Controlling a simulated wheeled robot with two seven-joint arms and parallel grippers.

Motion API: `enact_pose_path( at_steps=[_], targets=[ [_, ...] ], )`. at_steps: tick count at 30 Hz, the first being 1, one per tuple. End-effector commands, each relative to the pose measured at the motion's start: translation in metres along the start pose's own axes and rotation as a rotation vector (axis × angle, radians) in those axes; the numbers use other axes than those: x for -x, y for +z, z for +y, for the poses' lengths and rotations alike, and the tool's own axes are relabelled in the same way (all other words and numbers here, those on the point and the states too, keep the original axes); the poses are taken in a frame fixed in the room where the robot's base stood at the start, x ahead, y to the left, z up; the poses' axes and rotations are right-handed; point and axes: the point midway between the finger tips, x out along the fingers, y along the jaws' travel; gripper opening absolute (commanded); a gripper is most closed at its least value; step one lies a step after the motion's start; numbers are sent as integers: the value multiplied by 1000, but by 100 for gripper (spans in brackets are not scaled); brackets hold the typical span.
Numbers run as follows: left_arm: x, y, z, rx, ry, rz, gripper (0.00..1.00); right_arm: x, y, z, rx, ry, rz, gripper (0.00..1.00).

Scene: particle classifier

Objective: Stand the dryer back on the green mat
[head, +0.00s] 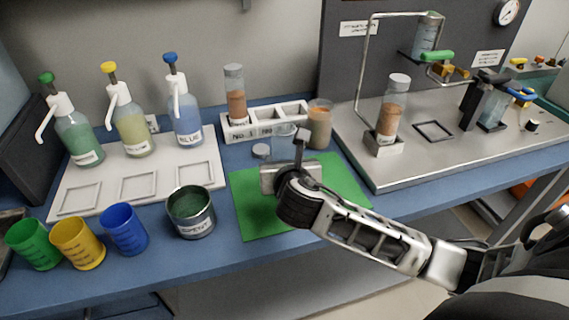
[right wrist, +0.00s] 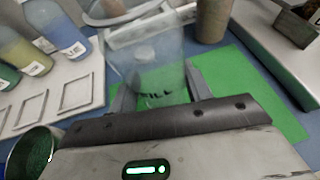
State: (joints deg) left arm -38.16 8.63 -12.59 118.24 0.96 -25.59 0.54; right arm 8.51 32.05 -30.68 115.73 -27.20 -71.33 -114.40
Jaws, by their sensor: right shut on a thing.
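The dryer shows as a clear, see-through vessel with dark lettering low on its side in the right wrist view (right wrist: 150,78). In the head view its upper part (head: 282,133) shows behind my gripper, which hides the lower part. My right gripper (right wrist: 152,100) is shut on it, one finger on each side; in the head view the gripper (head: 290,168) is over the green mat (head: 252,218). The dryer looks roughly upright over the mat's back part. I cannot tell whether its base touches the mat. My left gripper is not in view.
A white rack (head: 240,133) with a brown-filled tube (head: 236,97) stands behind the mat, and a brown-filled jar (head: 319,126) stands close to its back edge. A SPENT can (head: 191,214) stands left of the mat. A steel platform (head: 383,181) is on the right. The mat's front is clear.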

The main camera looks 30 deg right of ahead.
Motion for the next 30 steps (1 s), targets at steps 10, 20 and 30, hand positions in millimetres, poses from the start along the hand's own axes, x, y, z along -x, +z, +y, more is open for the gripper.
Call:
enact_pose_path(
  at_steps=[10,20,30],
  targets=[
    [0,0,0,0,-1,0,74,-1,-3,0,0,0,1,71],
    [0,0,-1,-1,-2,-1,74,9,0,0,1,2,1,71],
    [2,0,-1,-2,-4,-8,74,79,0,1,-1,3,1,71]
  ],
)
